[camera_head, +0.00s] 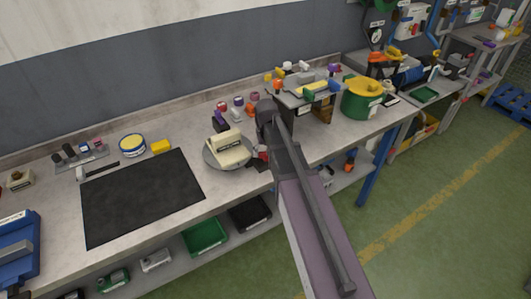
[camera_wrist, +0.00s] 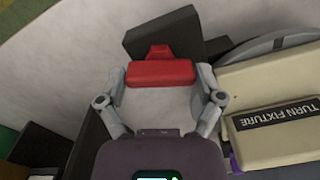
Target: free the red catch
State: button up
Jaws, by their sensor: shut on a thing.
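The red catch (camera_wrist: 160,73) is a red block with a small raised tab, seen in the upper middle of the wrist view. My gripper (camera_wrist: 162,78) has one finger at each end of the block and is shut on it. A dark grey block (camera_wrist: 165,32) lies just beyond the catch. The cream turn fixture (camera_wrist: 272,146), with a black "TURN FIXTURE" label, is right of my gripper. In the head view the fixture (camera_head: 229,148) sits on a round grey turntable (camera_head: 213,161), with my gripper (camera_head: 260,159) at its right side, mostly hidden by my arm.
A black mat (camera_head: 142,196) lies left of the turntable on the bench. Small coloured bottles (camera_head: 238,106) stand behind the turntable. A green and yellow drum (camera_head: 362,99) stands to the right. Green (camera_head: 204,235) and black bins are on the shelf below.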

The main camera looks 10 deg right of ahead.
jog(key=shift+s+n, duration=0.1)
jog(key=shift+n, duration=1.5)
jog(key=o, duration=0.9)
jog(key=shift+c, duration=0.2)
jog(key=s+m, duration=0.3)
jog(key=s, duration=1.2)
jog(key=shift+s+a, duration=0.15)
jog(key=shift+s, duration=0.15)
